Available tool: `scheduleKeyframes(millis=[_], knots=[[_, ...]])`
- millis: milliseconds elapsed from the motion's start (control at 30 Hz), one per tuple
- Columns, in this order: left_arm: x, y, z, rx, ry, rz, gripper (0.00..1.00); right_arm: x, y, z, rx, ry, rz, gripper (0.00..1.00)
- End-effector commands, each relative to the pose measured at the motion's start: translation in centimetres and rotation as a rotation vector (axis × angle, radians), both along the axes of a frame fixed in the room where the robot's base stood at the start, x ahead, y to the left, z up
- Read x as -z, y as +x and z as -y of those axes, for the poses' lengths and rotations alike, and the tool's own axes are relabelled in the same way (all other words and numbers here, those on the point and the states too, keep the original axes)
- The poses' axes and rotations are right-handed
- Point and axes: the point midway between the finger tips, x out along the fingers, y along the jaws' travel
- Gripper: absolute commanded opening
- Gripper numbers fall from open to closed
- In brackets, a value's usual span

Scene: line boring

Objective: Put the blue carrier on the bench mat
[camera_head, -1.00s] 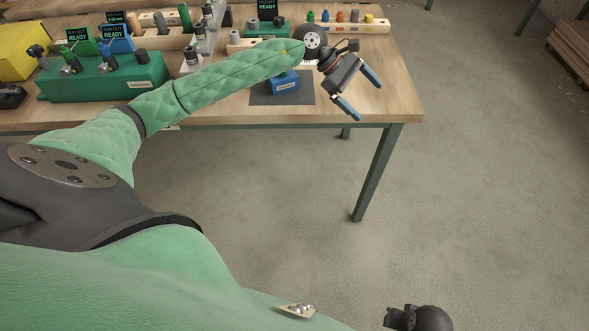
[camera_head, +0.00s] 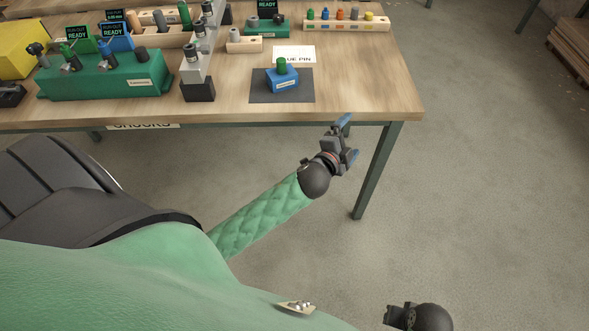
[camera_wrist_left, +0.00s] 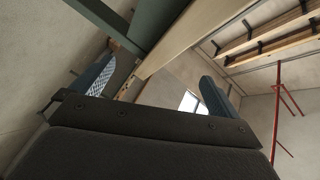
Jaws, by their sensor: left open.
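The blue carrier (camera_head: 282,80) sits upright on the dark bench mat (camera_head: 305,92), with a green knurled piece (camera_head: 281,66) standing in its top. My left gripper (camera_head: 347,138) is open and empty, in front of the bench's front edge and to the right of the mat, apart from the carrier. In the left wrist view its two fingers stand wide apart with nothing between them, and the bench's underside and leg (camera_wrist_left: 152,28) show beyond.
A white label card (camera_head: 294,54) lies behind the mat. A long green fixture (camera_head: 105,75) and a grey stepped block (camera_head: 197,75) stand to the left. A wooden rack (camera_head: 346,25) of coloured pins is at the back. The bench's right front corner is bare.

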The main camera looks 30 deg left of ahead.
Motion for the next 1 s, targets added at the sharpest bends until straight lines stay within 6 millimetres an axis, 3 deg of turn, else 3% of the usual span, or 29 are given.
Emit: scheduleKeyframes(millis=[33, 100, 167, 300, 500, 600, 733, 1000], knots=[[2.7, -1.9, -0.5, -0.062, -0.087, -0.112, 1.00, 0.0, 0.0, 0.0, 0.000, 0.000, 0.000, 0.36], [6.1, -4.7, -1.1, -0.152, -0.201, -0.266, 1.00, 0.0, 0.0, 0.0, 0.000, 0.000, 0.000, 0.36], [9.1, -7.5, -1.4, -0.229, -0.295, -0.402, 1.00, 0.0, 0.0, 0.0, 0.000, 0.000, 0.000, 0.36], [15.0, -15.4, -1.2, -0.411, -0.491, -0.720, 1.00, 0.0, 0.0, 0.0, 0.000, 0.000, 0.000, 0.36], [19.5, -26.3, 0.3, -0.626, -0.676, -1.100, 1.00, 0.0, 0.0, 0.0, 0.000, 0.001, 0.000, 0.36], [20.2, -29.8, 0.9, -0.691, -0.721, -1.215, 1.00, 0.0, 0.0, 0.0, 0.000, 0.001, 0.000, 0.36], [20.5, -31.9, 1.4, -0.729, -0.744, -1.287, 1.00, 0.0, 0.0, 0.0, 0.000, 0.000, 0.000, 0.36], [20.5, -32.1, 1.4, -0.735, -0.746, -1.296, 1.00, 0.0, 0.0, 0.0, 0.000, 0.000, 0.000, 0.36]])
